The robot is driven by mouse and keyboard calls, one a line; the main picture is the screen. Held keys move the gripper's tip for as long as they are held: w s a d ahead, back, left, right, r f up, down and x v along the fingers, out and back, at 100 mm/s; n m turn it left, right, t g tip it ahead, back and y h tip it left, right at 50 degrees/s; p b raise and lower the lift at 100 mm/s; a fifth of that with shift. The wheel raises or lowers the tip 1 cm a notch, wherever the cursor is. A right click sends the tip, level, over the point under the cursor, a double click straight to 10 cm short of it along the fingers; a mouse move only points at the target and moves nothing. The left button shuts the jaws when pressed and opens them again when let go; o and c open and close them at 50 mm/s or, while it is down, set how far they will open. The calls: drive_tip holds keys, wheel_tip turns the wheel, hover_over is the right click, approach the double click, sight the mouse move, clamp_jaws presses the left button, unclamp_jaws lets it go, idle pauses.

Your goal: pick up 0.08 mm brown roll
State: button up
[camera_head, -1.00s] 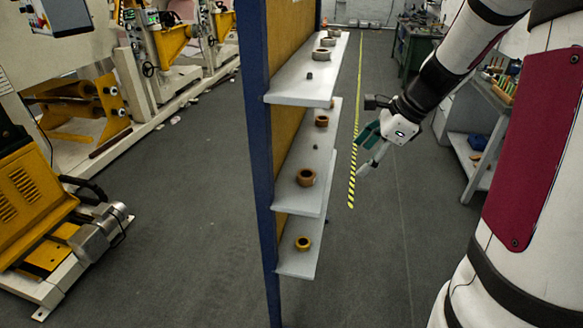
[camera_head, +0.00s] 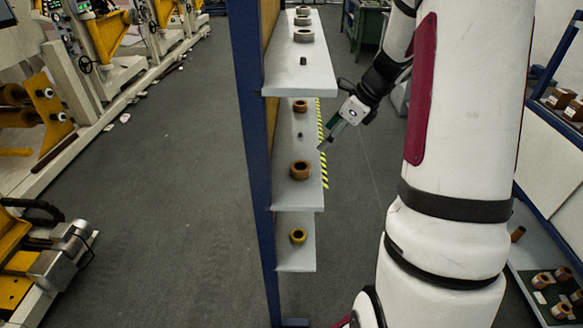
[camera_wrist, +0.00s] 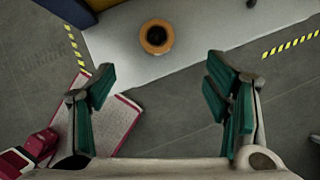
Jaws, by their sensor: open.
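Brown ring-shaped rolls lie on the shelves in the head view. The middle shelf has a larger front roll (camera_head: 300,170) and a smaller rear roll (camera_head: 300,106). A yellowish-brown roll (camera_head: 298,236) lies on the lowest shelf. No thickness label is readable, so I cannot tell which is 0.08 mm. My gripper (camera_head: 325,144) is at the right edge of the middle shelf, pointing down and left. In the wrist view my gripper (camera_wrist: 160,72) is open and empty. An orange-brown roll (camera_wrist: 157,37) lies beyond the fingertips on a pale shelf, apart from them.
The top shelf (camera_head: 305,82) carries several rolls and a small dark piece (camera_head: 303,60). Another small dark piece (camera_head: 300,134) lies between the middle shelf's rolls. A blue post (camera_head: 252,170) borders the shelves. A rack (camera_head: 555,235) with rolls stands right.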

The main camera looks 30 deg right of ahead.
approach(303, 164)
drive_tip(key=a+f, duration=0.2)
drive_tip(key=shift+w+f, duration=0.4)
drive_tip(key=shift+p+x, duration=0.7)
drive_tip(key=shift+x, duration=1.95)
drive_tip(key=shift+s+a, duration=0.1)
drive_tip(key=shift+a, duration=0.05)
drive_tip(key=shift+c, duration=0.2)
drive_tip(key=c, duration=1.2)
